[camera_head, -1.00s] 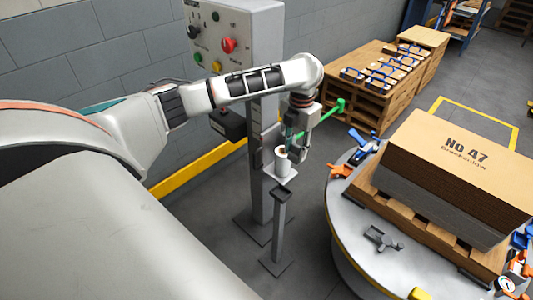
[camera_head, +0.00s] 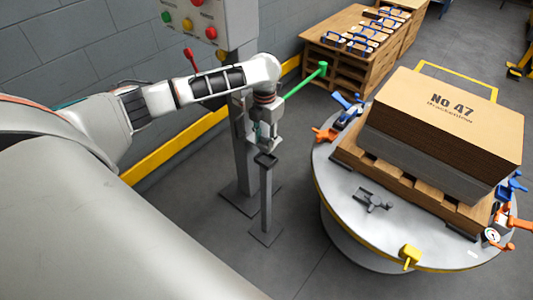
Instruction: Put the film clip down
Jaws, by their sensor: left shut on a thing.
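My left gripper (camera_head: 266,146) points down just above the small dark tray on top of a thin grey stand (camera_head: 266,195), in front of the grey control post. It is shut on the film clip, which is too small and too covered by the fingers to make out clearly. I cannot tell whether the clip touches the tray. My right gripper is not in view.
A green-ended rod (camera_head: 322,70) sticks out to the right of my left wrist. The round table (camera_head: 335,215) at right bears a pallet with a cardboard stack (camera_head: 445,115), coloured clamps and a grey fitting (camera_head: 373,200). Floor between stand and table is clear.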

